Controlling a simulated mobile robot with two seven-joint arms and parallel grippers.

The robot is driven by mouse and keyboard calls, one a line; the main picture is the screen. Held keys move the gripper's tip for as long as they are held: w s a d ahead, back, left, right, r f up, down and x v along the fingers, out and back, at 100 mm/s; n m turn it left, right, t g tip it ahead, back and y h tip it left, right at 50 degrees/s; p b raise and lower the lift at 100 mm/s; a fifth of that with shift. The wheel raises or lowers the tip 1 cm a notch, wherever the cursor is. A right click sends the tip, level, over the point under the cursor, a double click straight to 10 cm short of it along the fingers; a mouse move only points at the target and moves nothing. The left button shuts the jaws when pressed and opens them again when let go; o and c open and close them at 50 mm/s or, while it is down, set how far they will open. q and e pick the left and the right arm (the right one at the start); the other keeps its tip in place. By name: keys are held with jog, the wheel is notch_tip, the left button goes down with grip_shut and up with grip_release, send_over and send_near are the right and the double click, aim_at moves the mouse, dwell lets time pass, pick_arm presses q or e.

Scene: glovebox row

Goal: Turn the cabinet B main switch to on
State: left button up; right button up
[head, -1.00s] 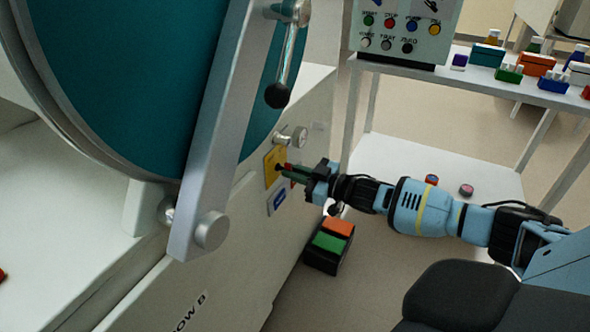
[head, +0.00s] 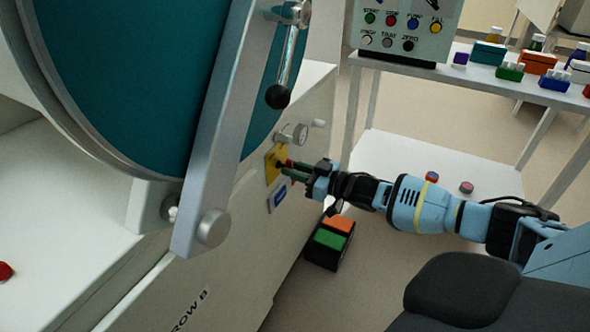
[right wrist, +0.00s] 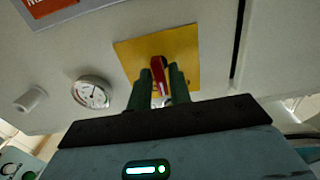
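The main switch is a red handle (right wrist: 159,75) on a yellow plate (right wrist: 188,60), which shows side-on in the head view (head: 271,168). The plate is on the front of the white cabinet (head: 235,262) marked "ROW B". My right gripper (right wrist: 160,85) is at the plate, with its green fingers on both sides of the red handle and seemingly closed against it. In the head view my right gripper (head: 290,169) hides most of the handle. The handle's on or off position cannot be read. My left gripper is not in view.
A round teal door (head: 120,90) with a grey bar (head: 225,120) and black-knobbed lever (head: 277,96) is left of my gripper. A gauge (head: 300,134) is just above the plate. A box with green and orange tops (head: 331,239) is below. A shelf stands at right.

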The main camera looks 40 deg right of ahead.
jog(key=shift+o, duration=1.1)
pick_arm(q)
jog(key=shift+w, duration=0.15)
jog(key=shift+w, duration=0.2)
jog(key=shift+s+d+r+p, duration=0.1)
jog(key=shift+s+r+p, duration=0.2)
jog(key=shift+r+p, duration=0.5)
pick_arm(e)
jog(key=v, duration=0.7)
jog(key=shift+s+d, duration=0.15)
jog(key=shift+s, duration=0.2)
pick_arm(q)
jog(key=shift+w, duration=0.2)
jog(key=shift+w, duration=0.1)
